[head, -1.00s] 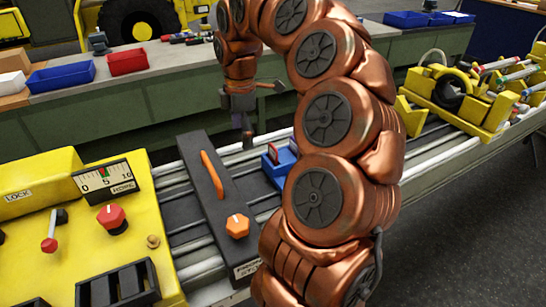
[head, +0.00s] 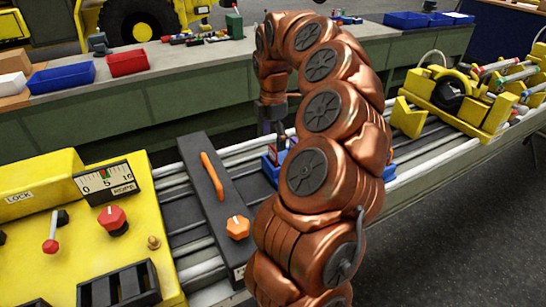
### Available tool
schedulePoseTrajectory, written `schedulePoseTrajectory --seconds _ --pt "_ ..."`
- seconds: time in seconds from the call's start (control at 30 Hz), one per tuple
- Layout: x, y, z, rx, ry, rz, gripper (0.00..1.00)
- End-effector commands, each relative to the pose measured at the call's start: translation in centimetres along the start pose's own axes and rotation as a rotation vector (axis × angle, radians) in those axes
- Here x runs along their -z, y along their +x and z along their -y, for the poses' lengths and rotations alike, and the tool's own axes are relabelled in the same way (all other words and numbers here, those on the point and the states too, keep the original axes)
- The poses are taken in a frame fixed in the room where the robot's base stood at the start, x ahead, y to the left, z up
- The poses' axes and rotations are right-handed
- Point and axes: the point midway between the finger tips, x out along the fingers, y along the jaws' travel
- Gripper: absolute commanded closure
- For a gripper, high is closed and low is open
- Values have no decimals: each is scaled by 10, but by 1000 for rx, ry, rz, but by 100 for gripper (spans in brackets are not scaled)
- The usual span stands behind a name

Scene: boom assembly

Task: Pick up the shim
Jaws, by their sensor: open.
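My gripper (head: 272,128) is open and points down over a blue holder (head: 270,173) on the rail bench. Its fingertips are small here, and I cannot tell whether they touch anything. A small dark red piece (head: 272,153) stands upright in the blue holder, just below the gripper. It may be the shim, but the picture is too small to be sure. My copper arm hides the right part of the holder.
A dark beam with an orange handle (head: 212,175) lies left of the holder. A yellow control panel (head: 40,185) stands at the left. Yellow fixtures (head: 455,95) sit on the rails at the right. Blue trays and a red tray (head: 128,62) stand on the back bench.

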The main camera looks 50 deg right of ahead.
Motion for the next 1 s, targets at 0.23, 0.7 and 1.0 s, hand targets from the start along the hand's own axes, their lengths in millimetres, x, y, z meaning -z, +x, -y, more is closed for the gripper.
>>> schedulePoseTrajectory --seconds 0.23,0.7,1.0 --pt "2 24 4 4 -1 -3 17" --pt "2 44 3 2 -1 -1 22" --pt "2 44 3 2 -2 -1 53"
